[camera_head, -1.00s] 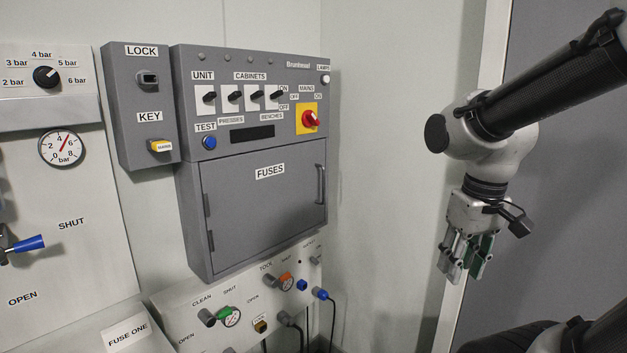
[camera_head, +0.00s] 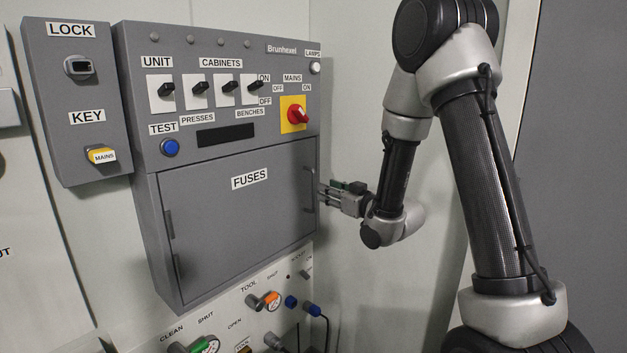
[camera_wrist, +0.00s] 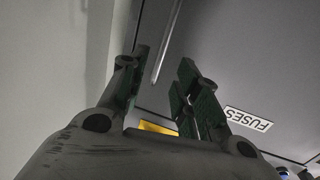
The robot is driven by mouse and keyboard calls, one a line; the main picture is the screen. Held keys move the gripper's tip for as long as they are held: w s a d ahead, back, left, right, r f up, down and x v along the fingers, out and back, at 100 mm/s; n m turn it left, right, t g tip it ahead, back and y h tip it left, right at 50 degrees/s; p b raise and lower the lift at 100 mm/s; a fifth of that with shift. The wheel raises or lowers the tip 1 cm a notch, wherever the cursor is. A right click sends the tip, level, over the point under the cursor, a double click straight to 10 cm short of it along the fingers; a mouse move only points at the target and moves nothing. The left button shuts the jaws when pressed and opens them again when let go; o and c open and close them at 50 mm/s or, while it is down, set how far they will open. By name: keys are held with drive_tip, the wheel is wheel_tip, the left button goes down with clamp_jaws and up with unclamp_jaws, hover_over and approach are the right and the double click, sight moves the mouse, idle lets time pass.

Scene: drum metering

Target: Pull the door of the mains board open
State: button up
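The mains board (camera_head: 215,130) is a grey wall box. Its lower door (camera_head: 230,225), labelled FUSES, is shut, with hinges on its left edge and a vertical bar handle (camera_head: 309,190) near its right edge. My gripper (camera_head: 323,193) is just right of the handle, pointing left at it. In the wrist view my gripper (camera_wrist: 163,62) is open, and the handle bar (camera_wrist: 168,42) shows between its two fingertips. The door face (camera_wrist: 235,60) lies beyond. I cannot tell whether the fingers reach around the bar or touch it.
Above the door are a red mains switch (camera_head: 298,115) on a yellow plate and several cabinet switches (camera_head: 199,94). A lock and key box (camera_head: 77,100) stands left. Below is a panel with valves and hoses (camera_head: 262,302). The wall to the right is bare.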

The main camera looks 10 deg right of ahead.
drive_tip(key=shift+t, duration=0.3)
drive_tip(key=x, duration=0.5)
drive_tip(key=r+x, duration=0.1)
drive_tip(key=x, duration=0.1)
drive_tip(key=shift+w+a, duration=0.2)
drive_tip(key=shift+w, duration=0.1)
drive_tip(key=shift+r, duration=0.1)
clamp_jaws()
